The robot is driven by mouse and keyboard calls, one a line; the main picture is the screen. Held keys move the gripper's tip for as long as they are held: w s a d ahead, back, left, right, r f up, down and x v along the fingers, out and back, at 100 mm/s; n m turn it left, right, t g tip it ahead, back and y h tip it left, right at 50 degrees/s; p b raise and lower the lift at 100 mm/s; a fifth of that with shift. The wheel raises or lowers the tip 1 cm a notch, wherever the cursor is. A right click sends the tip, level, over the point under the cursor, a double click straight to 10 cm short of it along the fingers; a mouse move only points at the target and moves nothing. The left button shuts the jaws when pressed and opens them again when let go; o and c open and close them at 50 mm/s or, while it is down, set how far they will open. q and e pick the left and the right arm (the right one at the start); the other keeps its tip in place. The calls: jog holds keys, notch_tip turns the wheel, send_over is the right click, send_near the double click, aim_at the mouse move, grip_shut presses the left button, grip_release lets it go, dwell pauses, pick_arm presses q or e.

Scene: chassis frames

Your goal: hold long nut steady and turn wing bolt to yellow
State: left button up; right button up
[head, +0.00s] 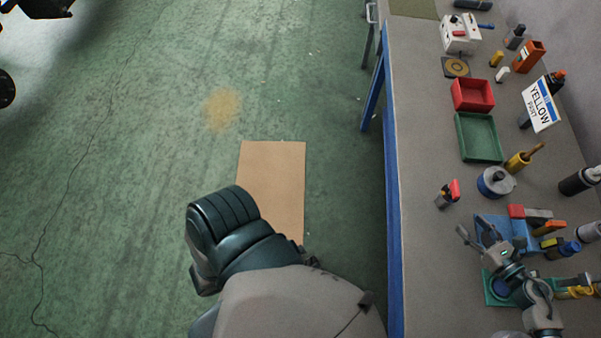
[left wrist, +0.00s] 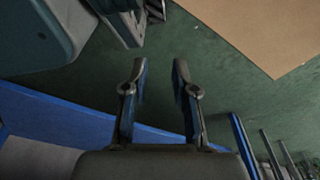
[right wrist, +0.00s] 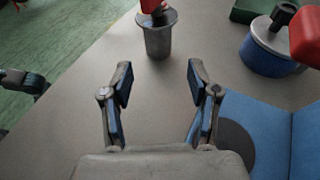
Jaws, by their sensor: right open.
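A small grey metal cylinder with a red top (head: 447,193) stands upright on the grey bench near its left edge; it looks like the long nut with the wing bolt, but the wings cannot be made out clearly. In the right wrist view the cylinder (right wrist: 158,40) stands just beyond the fingertips, untouched, its red top cut by the frame edge. My right gripper (right wrist: 160,82) is open and empty above the bench; it also shows in the head view (head: 476,234). My left gripper (left wrist: 159,72) is open and empty over the green floor, away from the cylinder.
A blue stand (head: 490,222) lies beside my right gripper.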

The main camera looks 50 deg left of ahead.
aim_at(447, 202)
jog(key=shift+a+f, duration=0.15)
jog(key=shift+f, duration=0.35)
jog(key=shift+a, duration=0.6)
jog(key=b+x, duration=0.1)
jog(key=x, duration=0.6)
jog(key=shift+w+a+f+b, duration=0.2)
jog(key=shift+w+f+b, duration=0.05)
jog(key=shift+f+b, duration=0.05)
pick_arm(q)
jog(key=shift+w+d+r, duration=0.15)
jog(key=shift+w+r, duration=1.45)
jog(key=shift+r, duration=0.15)
pick_arm(e)
jog(key=shift+w+a+f, duration=0.1)
jog(key=shift+w+a, duration=0.05)
jog(key=shift+a, duration=0.5)
jog(key=shift+d, duration=0.1)
jog(key=c, duration=0.7)
pick_arm(q)
jog(key=shift+o, duration=1.1)
jog(key=shift+d, duration=0.1)
